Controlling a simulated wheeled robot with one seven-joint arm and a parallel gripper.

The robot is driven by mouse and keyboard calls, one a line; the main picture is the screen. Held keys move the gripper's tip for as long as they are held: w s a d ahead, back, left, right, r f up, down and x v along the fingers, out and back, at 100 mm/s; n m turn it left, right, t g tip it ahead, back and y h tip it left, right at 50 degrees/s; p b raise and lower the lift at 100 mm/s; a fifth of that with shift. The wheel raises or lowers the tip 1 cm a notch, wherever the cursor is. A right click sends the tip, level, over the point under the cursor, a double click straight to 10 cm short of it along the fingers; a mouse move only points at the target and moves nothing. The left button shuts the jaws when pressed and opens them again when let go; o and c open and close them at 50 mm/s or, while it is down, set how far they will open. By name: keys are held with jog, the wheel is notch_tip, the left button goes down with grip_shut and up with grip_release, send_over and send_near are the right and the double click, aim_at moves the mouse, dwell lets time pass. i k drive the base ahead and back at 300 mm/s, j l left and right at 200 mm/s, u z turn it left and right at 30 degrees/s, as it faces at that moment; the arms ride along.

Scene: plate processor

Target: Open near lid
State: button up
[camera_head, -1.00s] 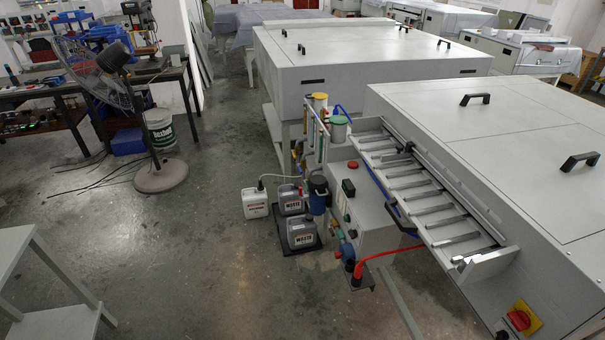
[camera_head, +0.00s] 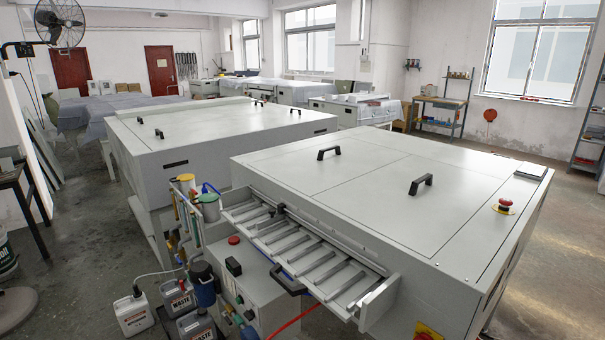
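The nearest machine is a large light-grey plate processor with a flat top. Its top is split by thin seams into lid panels, and the near lid (camera_head: 375,205) lies flat and closed. A black handle (camera_head: 421,184) stands on the near lid's right part. Another black handle (camera_head: 328,153) stands farther left on the top. A slatted feed tray (camera_head: 325,268) runs along the machine's front left side. My gripper is not in view.
A red emergency button (camera_head: 505,206) and a flat dark-edged panel (camera_head: 532,171) sit on the machine's right side. A second grey machine (camera_head: 215,130) stands behind. Waste canisters (camera_head: 180,298) and pipes crowd the front left. Floor is open at the right.

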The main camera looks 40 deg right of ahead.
aim_at(418, 203)
jog(key=z, duration=1.25)
jog(key=i+j+z, duration=0.15)
jog(key=j, duration=0.2)
